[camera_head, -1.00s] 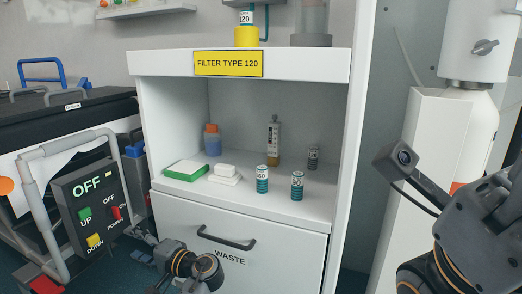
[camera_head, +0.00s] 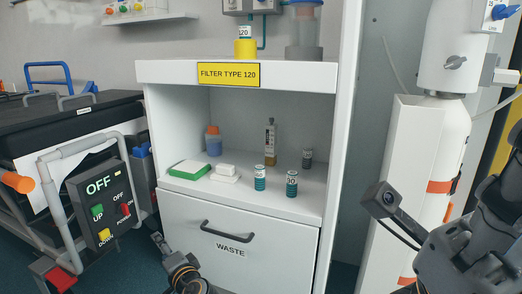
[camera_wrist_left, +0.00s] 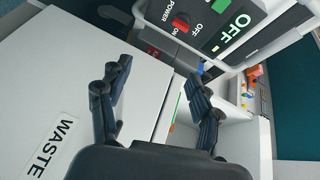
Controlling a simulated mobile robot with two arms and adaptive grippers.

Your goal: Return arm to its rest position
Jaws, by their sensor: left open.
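My left arm (camera_head: 183,274) shows at the bottom of the head view, low in front of the white cabinet's WASTE drawer (camera_head: 190,222). My left gripper (camera_wrist_left: 160,97) is in the left wrist view with its two dark fingers spread and nothing between them. The drawer front with its WASTE label (camera_wrist_left: 52,146) lies to the left in that view, and the OFF control panel (camera_wrist_left: 220,25) is at the top. My right arm (camera_head: 465,245) fills the lower right of the head view; its gripper is not visible.
The cabinet shelf (camera_head: 255,194) holds small teal canisters (camera_head: 260,178), a blue bottle with an orange cap (camera_head: 213,141), a green-and-white box (camera_head: 189,170) and a syringe-like tool (camera_head: 270,142). A grey rail frame (camera_head: 52,205) surrounds the control panel at left. A white cylinder (camera_head: 440,150) stands right.

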